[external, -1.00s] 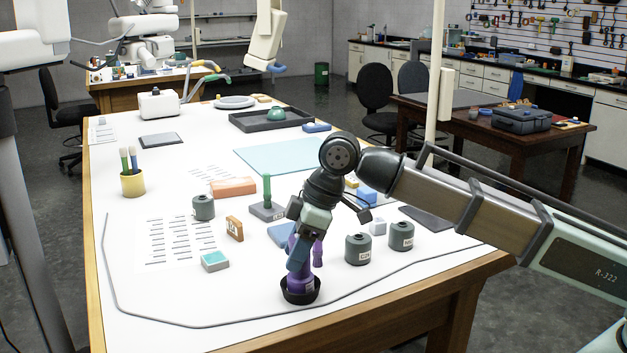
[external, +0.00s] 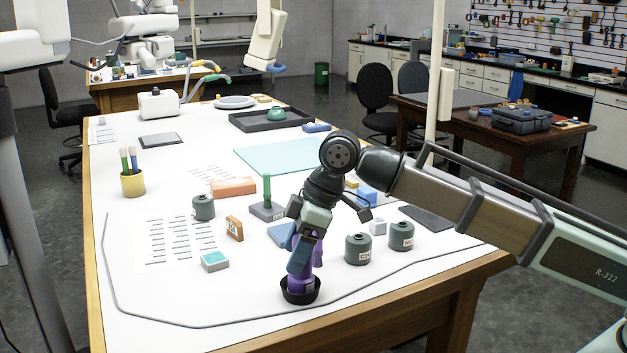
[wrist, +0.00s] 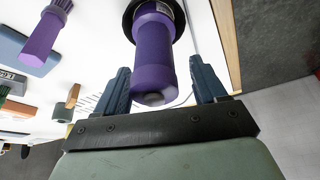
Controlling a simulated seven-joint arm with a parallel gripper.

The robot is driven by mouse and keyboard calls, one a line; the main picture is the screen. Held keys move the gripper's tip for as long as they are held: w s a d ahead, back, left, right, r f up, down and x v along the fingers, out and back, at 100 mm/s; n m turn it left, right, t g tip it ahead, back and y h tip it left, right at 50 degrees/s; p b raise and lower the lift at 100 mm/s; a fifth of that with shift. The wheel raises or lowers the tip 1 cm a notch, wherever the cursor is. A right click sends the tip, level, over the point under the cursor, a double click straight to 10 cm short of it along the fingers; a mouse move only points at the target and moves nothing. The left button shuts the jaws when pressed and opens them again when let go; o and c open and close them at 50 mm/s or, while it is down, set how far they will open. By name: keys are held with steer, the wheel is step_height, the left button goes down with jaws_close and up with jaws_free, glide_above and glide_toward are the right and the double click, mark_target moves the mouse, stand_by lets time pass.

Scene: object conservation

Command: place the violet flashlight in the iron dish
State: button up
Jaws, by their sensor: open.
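The violet flashlight (wrist: 153,50) stands upright in the iron dish (wrist: 131,12), a small black round bowl near the table's front edge. In the external view the flashlight (external: 301,283) shows partly behind my fingers, with the dish (external: 300,295) around its lower end. My gripper (external: 297,267) is over the dish, pointing down. In the wrist view my gripper's blue fingers (wrist: 162,82) are spread on either side of the flashlight, with gaps between them and it.
A second purple object (external: 318,253) stands just behind my gripper. Two grey canisters, one here (external: 358,249), stand to the right. A teal-topped block (external: 214,261) lies to the left. A grey cable runs along the table's front. White tabletop is clear left of the dish.

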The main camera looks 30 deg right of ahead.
steer(key=v, duration=1.1)
steer(key=shift+r, duration=0.4)
